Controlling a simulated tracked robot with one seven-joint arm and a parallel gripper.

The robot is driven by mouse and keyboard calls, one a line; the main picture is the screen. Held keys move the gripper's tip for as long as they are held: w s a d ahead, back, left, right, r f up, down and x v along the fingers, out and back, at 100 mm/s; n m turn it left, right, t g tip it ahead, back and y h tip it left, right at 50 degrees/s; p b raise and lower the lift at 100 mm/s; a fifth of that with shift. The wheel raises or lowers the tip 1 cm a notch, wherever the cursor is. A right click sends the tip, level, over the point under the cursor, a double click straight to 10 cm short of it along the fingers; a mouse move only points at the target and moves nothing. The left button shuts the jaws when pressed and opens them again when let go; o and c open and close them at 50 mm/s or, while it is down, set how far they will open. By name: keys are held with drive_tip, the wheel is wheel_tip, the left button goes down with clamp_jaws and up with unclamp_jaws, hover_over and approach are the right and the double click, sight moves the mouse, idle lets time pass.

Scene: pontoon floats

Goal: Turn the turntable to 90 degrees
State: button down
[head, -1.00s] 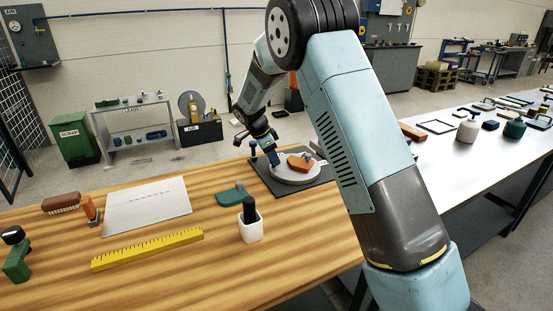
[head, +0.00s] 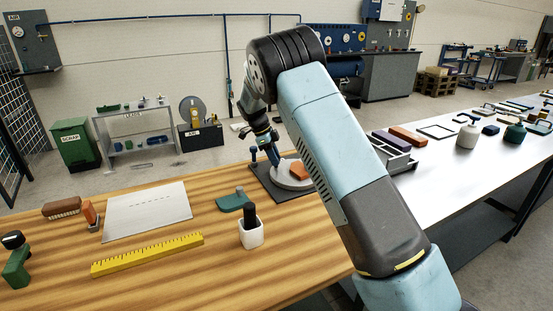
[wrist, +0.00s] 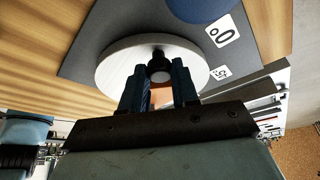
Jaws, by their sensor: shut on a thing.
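The turntable is a round pale grey disc (head: 288,183) on a dark square base plate (head: 261,176) at the far end of the wooden bench. An orange block (head: 299,172) sits on the disc, partly hidden behind my arm. In the wrist view, the disc (wrist: 112,62) carries a dark upright peg (wrist: 159,55) near its edge. My gripper (wrist: 160,84) is shut on this peg, one blue finger on each side. Other labels and any pointer are hidden or too small to see.
A green piece (head: 236,200), a white cup with a black object (head: 251,234), a yellow ruler (head: 148,253) and a paper sheet (head: 146,211) lie nearer. A grey tray (head: 398,160) stands right of my arm.

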drive_tip(key=shift+w+m+g, duration=0.3)
drive_tip(key=shift+w+m, duration=0.35)
drive_tip(key=shift+m, duration=0.25)
drive_tip(key=shift+w, duration=0.1)
drive_tip(key=shift+w+d+r+m, duration=0.15)
drive_tip(key=shift+d+m, duration=0.15)
drive_tip(key=c, duration=0.9)
unclamp_jaws()
drive_tip(key=shift+d, duration=0.1)
drive_tip(key=shift+o, duration=0.2)
drive_tip(key=shift+r, duration=0.25)
drive_tip(key=v, duration=1.3)
drive_tip(key=shift+w, duration=0.3)
